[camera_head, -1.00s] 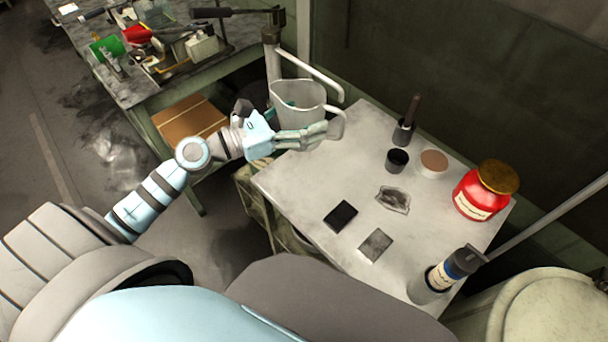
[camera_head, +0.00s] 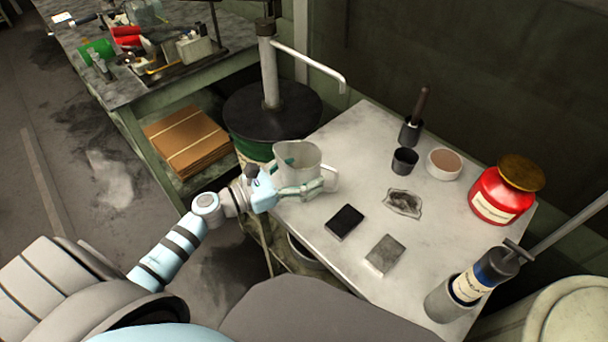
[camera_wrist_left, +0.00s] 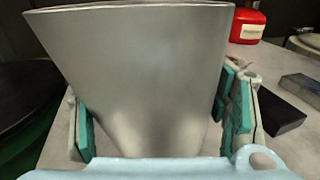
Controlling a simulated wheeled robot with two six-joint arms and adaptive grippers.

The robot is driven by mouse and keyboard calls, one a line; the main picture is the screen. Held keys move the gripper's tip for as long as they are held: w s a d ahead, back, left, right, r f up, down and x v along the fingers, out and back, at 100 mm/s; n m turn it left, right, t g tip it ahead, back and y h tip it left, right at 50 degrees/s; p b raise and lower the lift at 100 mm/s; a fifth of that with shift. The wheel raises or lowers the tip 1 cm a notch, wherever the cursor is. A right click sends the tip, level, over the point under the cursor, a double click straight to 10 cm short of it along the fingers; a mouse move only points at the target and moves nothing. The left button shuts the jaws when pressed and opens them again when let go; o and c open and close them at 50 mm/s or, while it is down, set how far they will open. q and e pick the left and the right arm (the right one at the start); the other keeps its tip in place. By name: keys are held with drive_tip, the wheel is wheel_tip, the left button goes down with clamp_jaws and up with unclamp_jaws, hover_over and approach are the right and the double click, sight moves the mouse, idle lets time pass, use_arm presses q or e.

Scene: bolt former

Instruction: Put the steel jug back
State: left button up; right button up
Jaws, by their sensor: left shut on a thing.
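The steel jug (camera_head: 298,158) is a grey open-topped vessel with a handle on its right. It is upright at the left corner of the pale tabletop (camera_head: 345,130). My left gripper (camera_head: 303,180) is shut on its body, with fingers on either side. In the left wrist view the jug (camera_wrist_left: 135,70) fills the middle between the teal finger pads. Its base is hidden by the gripper, so I cannot tell whether it touches the tabletop. My right gripper is not in view.
A drum with a hand pump (camera_head: 270,110) stands behind the table's left end.

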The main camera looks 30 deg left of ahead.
use_arm(q)
drive_tip(key=shift+f, duration=0.15)
drive_tip(key=o, duration=1.5)
drive_tip(key=shift+c, duration=0.2)
